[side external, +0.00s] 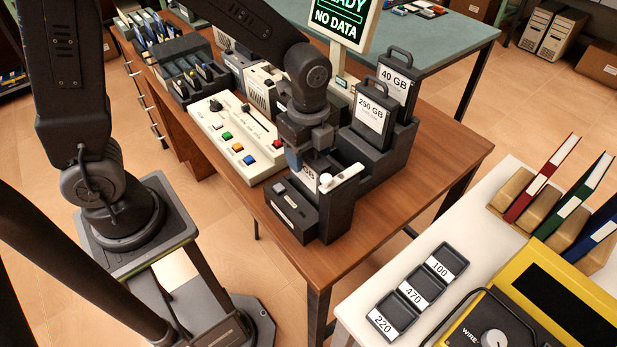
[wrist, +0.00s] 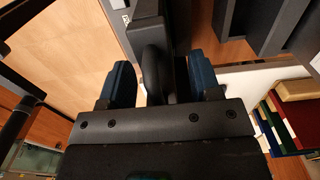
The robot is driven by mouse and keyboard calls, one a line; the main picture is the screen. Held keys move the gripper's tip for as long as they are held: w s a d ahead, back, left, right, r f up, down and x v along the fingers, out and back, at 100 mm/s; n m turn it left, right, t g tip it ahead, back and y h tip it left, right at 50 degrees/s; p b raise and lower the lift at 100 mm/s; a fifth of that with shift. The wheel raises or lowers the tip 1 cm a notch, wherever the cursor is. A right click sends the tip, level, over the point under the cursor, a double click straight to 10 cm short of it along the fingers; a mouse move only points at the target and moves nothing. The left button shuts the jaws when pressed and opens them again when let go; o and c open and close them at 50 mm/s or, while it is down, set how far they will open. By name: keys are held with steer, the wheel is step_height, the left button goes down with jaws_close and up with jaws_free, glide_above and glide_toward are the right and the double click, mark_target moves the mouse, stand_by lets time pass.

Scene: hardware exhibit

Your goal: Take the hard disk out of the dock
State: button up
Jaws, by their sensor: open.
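The dark dock (side external: 333,222) stands at the front edge of the wooden desk. A hard disk with a white label ending in "GB" (side external: 309,174) sits in it, mostly hidden behind my gripper (side external: 306,160). My gripper is directly above this disk, pointing down. In the wrist view, my gripper (wrist: 160,84) is open, with its two blue fingers on either side of the disk's dark handle (wrist: 155,68). Gaps show between the handle and both fingers. A white lever with a round knob (side external: 326,180) is on the dock beside the disk.
Disks labelled 250 GB (side external: 372,113) and 40 GB (side external: 397,78) stand upright in a stepped dark rack right behind the dock. A cream button panel (side external: 232,138) lies to the left. A monitor (side external: 341,20) reads "NO DATA". A white table (side external: 400,252) is at right.

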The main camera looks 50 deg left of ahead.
steer(key=shift+f, duration=0.45)
jaws_close()
steer(key=shift+r, duration=0.1)
stand_by(1.0)
